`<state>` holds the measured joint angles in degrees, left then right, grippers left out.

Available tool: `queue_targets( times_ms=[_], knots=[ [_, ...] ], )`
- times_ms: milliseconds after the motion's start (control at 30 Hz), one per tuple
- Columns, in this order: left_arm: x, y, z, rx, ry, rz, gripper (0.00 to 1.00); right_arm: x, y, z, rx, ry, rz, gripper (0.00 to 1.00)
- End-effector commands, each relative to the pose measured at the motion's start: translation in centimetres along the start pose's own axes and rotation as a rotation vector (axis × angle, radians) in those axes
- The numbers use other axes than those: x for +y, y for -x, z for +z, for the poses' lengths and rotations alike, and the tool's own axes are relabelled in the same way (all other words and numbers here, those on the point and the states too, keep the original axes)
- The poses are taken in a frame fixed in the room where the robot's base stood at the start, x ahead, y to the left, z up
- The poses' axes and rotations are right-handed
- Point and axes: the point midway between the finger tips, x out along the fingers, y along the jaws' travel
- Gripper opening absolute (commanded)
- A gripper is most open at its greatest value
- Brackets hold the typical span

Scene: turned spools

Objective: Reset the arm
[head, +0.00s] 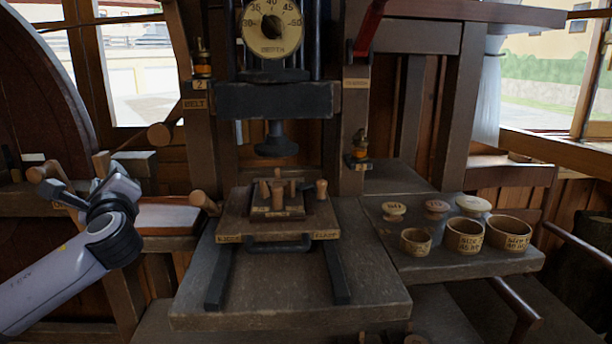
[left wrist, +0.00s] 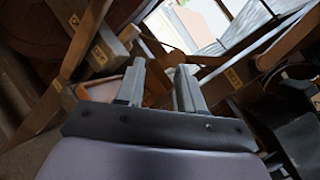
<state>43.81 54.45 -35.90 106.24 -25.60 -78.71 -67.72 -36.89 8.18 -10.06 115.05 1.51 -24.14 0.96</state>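My left arm (head: 60,275) comes in from the lower left in the head view. Its left gripper (head: 82,180) is raised at the left, beside the wooden bench and apart from the press. In the left wrist view the two grey fingers of this gripper (left wrist: 160,88) stand apart with nothing held between them. My right gripper is not in view.
A press with a round dial (head: 272,27) and a dark ram (head: 277,141) stands above the tray. Three round wooden cups, one of them (head: 464,236), and three knobs sit on the right shelf (head: 440,268). The front of the middle bench (head: 285,290) is clear.

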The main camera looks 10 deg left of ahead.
Motion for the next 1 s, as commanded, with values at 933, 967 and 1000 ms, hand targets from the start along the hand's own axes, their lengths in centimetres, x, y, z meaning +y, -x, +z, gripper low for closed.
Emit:
queue_targets(
  times_ms=[933,967,1000],
  knots=[
    [26.2,23.1,-24.0,0.95,0.853,0.551,0.37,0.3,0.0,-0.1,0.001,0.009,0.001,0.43],
    [26.8,23.9,-24.1,0.962,0.881,0.582,0.37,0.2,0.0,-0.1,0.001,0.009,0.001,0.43],
    [27.6,25.0,-24.1,0.977,0.918,0.624,0.37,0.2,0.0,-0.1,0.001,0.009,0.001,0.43]
  ],
)
